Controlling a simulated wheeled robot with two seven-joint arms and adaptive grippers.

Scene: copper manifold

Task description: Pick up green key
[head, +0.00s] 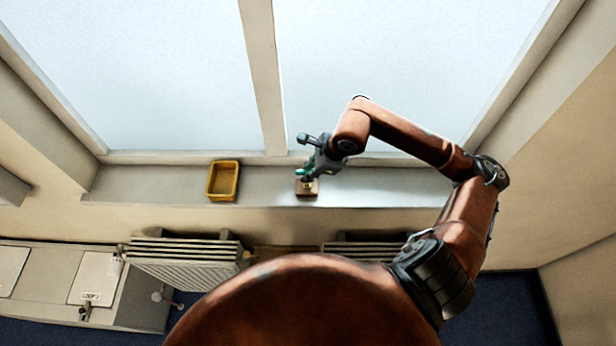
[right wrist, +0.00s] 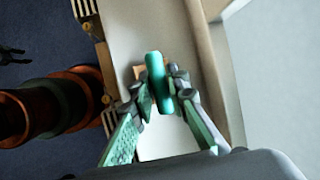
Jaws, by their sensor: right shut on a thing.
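The green key (right wrist: 155,72) shows in the right wrist view as a green rounded bar between the fingertips of my right gripper (right wrist: 161,98). The gripper is shut on it. In the head view my right gripper (head: 306,172) is over the window sill, just above a small brown block (head: 307,190). The key is mostly hidden by the gripper there; a bit of green shows at the fingers. I cannot tell whether the key touches the block.
A yellow open tray (head: 223,196) stands on the sill (head: 150,186) to the left of the block. The window (head: 380,70) rises behind the sill. Radiators (head: 190,255) are below its front edge. The sill between tray and block is clear.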

